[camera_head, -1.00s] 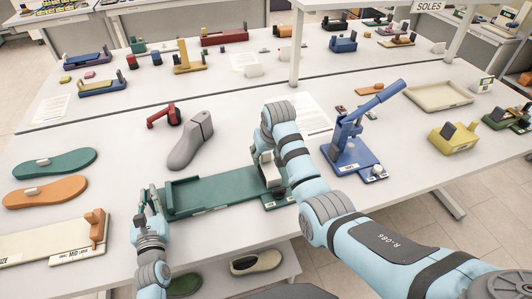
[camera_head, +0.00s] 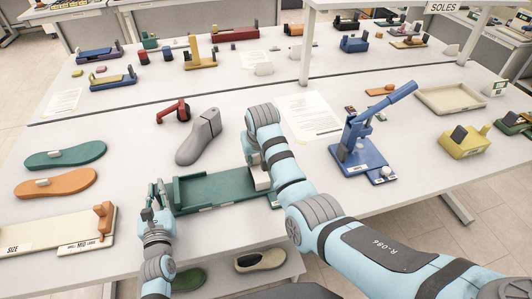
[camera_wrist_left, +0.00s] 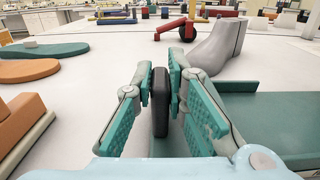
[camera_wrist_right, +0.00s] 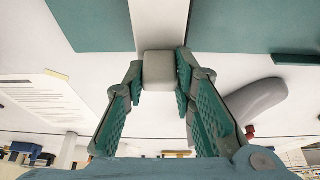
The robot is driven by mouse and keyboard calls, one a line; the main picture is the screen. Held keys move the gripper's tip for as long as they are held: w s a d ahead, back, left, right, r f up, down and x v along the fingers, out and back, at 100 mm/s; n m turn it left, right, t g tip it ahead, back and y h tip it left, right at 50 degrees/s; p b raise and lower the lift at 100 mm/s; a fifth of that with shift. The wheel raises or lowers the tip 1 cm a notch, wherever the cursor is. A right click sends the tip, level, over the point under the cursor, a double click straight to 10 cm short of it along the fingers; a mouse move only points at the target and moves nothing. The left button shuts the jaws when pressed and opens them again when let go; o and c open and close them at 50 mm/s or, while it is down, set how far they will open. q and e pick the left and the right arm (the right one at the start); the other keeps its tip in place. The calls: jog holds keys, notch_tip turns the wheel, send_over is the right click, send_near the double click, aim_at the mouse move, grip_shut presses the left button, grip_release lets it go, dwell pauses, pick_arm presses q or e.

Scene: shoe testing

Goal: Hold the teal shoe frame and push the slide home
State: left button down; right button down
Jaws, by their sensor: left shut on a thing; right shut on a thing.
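The teal shoe frame (camera_head: 218,190) lies flat near the table's front edge, with a raised wall along its far side and left end. My left gripper (camera_head: 156,192) is shut on a dark upright grip (camera_wrist_left: 160,102) at the frame's left end. The pale slide (camera_head: 263,181) sits toward the frame's right end. My right gripper (camera_wrist_right: 160,75) is shut on the slide's pale grey block (camera_wrist_right: 159,72), with teal surface on both sides of the slide in the right wrist view. My right arm hides the frame's right end in the head view.
A grey shoe last (camera_head: 198,138) and a red tool (camera_head: 173,111) stand behind the frame. Teal (camera_head: 66,155) and orange (camera_head: 55,183) soles lie left, with a sizing board (camera_head: 60,228) nearer. A blue lever press (camera_head: 361,150) stands right of my right arm.

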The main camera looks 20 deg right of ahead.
aim_at(259, 175)
pick_arm(q)
jog(key=shift+d+f, duration=0.1)
pick_arm(e)
jog(key=c, duration=1.3)
grip_release()
jog(key=shift+a, duration=0.35)
jog(key=shift+d, duration=0.15)
jog(key=v, duration=1.2)
pick_arm(q)
jog(key=c, duration=1.5)
grip_release()
jog(key=shift+w, duration=0.1)
jog(key=shift+c, duration=0.2)
